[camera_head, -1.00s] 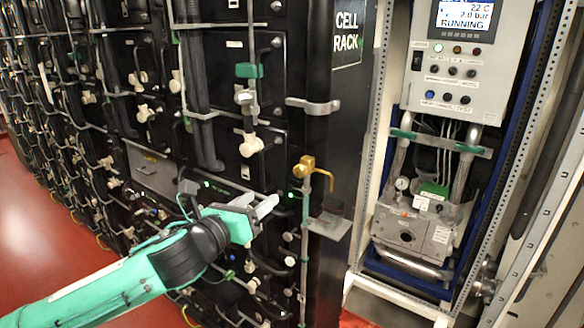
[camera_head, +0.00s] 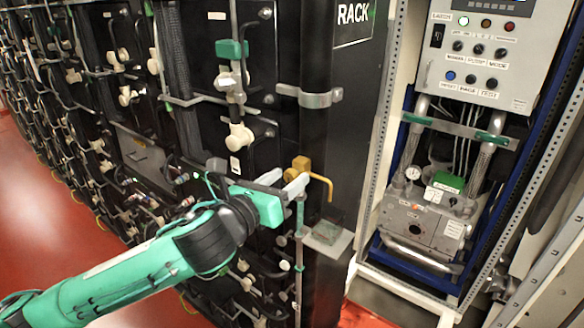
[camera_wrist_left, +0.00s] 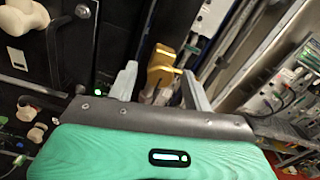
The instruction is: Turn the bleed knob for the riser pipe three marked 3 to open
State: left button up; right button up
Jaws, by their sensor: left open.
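A brass bleed valve (camera_head: 300,165) with a thin bent outlet tube sits on top of a thin vertical riser pipe (camera_head: 299,230) at the corner of the black cell rack. I can read no 3 on it. My left gripper (camera_head: 284,180) is open with its fingertips close to the brass valve, at its left and front. In the left wrist view the brass valve (camera_wrist_left: 162,66) shows between and beyond the two fingers of the left gripper (camera_wrist_left: 160,84). I cannot tell whether a finger touches it. My right gripper is not in view.
The black cell rack (camera_head: 345,95) carries white valves, such as one with a green handle (camera_head: 232,50). A small bracket shelf (camera_head: 328,238) juts out below the brass valve. A cabinet with a control panel (camera_head: 490,50) and a grey pump unit (camera_head: 425,225) stands at right.

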pick_arm(q)
jog(key=shift+w+d, duration=0.15)
jog(key=shift+w, duration=0.15)
jog(key=shift+s, duration=0.3)
jog(key=shift+c, duration=0.4)
jog(key=shift+w, duration=0.1)
jog(key=c, duration=0.9)
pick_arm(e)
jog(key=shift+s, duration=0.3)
